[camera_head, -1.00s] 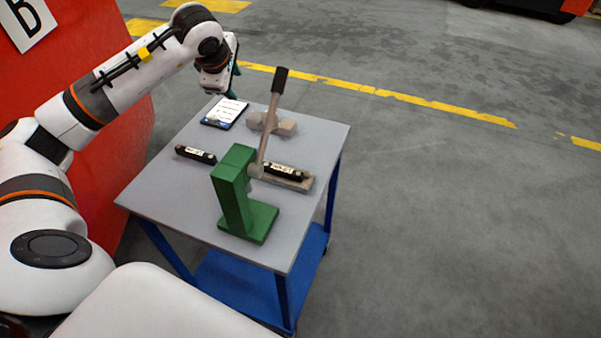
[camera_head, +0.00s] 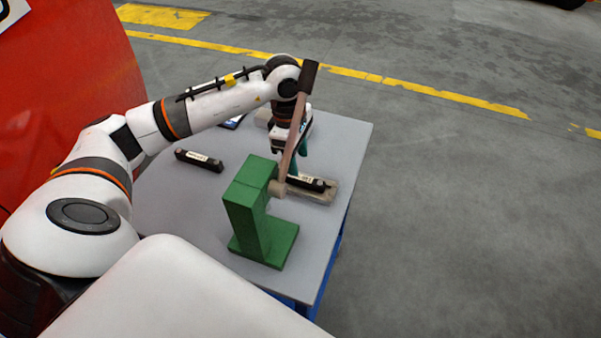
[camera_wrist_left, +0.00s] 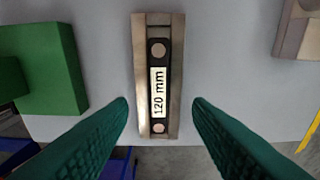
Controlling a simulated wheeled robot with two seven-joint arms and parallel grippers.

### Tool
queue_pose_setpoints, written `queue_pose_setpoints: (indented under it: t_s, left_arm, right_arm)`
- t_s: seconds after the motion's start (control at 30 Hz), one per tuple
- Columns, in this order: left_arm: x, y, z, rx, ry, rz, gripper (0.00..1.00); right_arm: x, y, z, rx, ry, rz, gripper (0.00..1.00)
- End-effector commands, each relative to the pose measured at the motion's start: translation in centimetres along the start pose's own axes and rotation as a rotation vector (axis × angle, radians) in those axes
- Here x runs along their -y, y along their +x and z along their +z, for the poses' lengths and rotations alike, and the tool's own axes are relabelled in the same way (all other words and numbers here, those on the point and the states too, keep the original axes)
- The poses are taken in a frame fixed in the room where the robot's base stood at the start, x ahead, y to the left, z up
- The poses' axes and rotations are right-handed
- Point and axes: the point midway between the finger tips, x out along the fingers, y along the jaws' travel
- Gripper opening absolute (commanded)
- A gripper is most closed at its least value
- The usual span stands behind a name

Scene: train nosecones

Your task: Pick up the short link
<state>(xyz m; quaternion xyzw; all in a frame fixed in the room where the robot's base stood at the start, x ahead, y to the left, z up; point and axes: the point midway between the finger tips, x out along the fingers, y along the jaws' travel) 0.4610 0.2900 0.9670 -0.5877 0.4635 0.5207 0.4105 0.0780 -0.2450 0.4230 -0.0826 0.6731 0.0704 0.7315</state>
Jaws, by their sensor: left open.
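A black link (camera_wrist_left: 159,115) labelled "120 mm" lies in a shallow grey-brown holder (camera_wrist_left: 138,60), centred in the left wrist view. The same link (camera_head: 312,184) shows in the head view, partly hidden behind the press lever. A second black link (camera_head: 199,160) with a white label lies on the left of the table; its label is too small to read, so I cannot tell which is shorter. My left gripper (camera_wrist_left: 160,102) is open and empty, its green fingers on either side above the holder. In the head view the left gripper (camera_head: 297,165) is partly behind the lever.
A green press (camera_head: 245,210) with a raised lever (camera_head: 296,125) stands in front of the holder, close to my left gripper. A tablet (camera_head: 232,122) and a grey block (camera_head: 263,117) lie at the back, partly behind my arm. The grey table (camera_head: 165,205) is clear at front left.

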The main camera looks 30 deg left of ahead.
Motion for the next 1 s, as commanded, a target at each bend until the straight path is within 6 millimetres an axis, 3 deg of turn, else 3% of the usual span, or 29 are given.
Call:
queue_pose_setpoints:
  t_s: [0.4,0.7,1.0]
  left_arm:
    - [-0.3,4.8,-0.1,-0.001,0.0,0.002,0.45]
    - [-0.2,5.5,-0.1,0.0,0.0,-0.001,0.45]
    - [-0.2,5.5,-0.1,0.0,0.0,-0.001,0.0]
  right_arm:
    - [-1.4,-1.9,1.0,0.01,0.006,0.018,0.36]
    - [-1.3,-1.9,1.0,0.012,0.004,0.016,0.36]
    - [-0.7,-1.9,0.9,0.011,0.001,0.009,0.36]
